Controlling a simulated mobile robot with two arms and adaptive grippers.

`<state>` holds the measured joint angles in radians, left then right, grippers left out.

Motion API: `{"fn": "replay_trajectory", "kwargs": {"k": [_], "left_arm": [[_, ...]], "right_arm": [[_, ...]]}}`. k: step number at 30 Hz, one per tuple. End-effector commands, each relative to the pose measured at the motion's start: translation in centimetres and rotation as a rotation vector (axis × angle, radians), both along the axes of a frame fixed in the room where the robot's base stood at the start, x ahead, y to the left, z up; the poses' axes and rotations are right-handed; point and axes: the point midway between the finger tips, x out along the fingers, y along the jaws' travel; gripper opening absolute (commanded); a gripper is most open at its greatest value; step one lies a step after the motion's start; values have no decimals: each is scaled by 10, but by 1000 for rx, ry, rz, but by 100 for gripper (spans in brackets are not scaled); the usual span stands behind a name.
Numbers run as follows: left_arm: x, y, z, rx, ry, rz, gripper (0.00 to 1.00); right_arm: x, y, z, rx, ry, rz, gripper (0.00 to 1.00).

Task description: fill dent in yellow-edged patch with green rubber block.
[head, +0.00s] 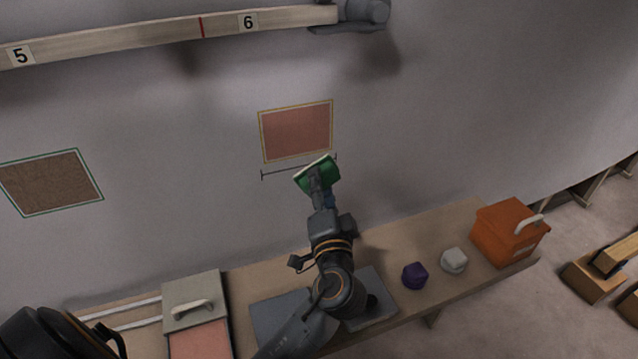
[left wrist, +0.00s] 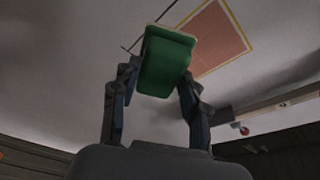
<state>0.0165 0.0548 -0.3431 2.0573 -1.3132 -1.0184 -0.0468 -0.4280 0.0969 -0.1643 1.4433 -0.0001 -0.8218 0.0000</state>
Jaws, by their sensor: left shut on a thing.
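The yellow-edged patch (head: 296,131) is a reddish-pink rectangle on the grey hull wall, with a dark bracket line under it. It also shows in the left wrist view (left wrist: 212,38). I cannot make out a dent in it. My left gripper (head: 316,178) is shut on the green rubber block (head: 325,174), which has a pale edge along its top. The block is just below the patch's lower right part and covers some of the bracket line. In the left wrist view the block (left wrist: 167,65) sits between both fingers, and I cannot tell whether it touches the wall. My right gripper is not in view.
A green-edged brown patch (head: 52,182) is at left. A numbered beam (head: 150,36) runs above.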

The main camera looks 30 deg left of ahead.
Motion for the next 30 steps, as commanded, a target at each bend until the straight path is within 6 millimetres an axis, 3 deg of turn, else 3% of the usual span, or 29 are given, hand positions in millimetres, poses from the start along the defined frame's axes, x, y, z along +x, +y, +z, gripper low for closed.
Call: {"fn": "replay_trajectory", "kwargs": {"k": [11, 20, 30], "left_arm": [[-10, -12, -1, -3, 1, -2, 17], [-30, -36, 0, -1, 1, -2, 17], [-32, -38, 2, 0, 0, 0, 17]], "right_arm": [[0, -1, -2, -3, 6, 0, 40], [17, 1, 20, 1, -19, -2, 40], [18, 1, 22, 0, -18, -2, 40]]}}
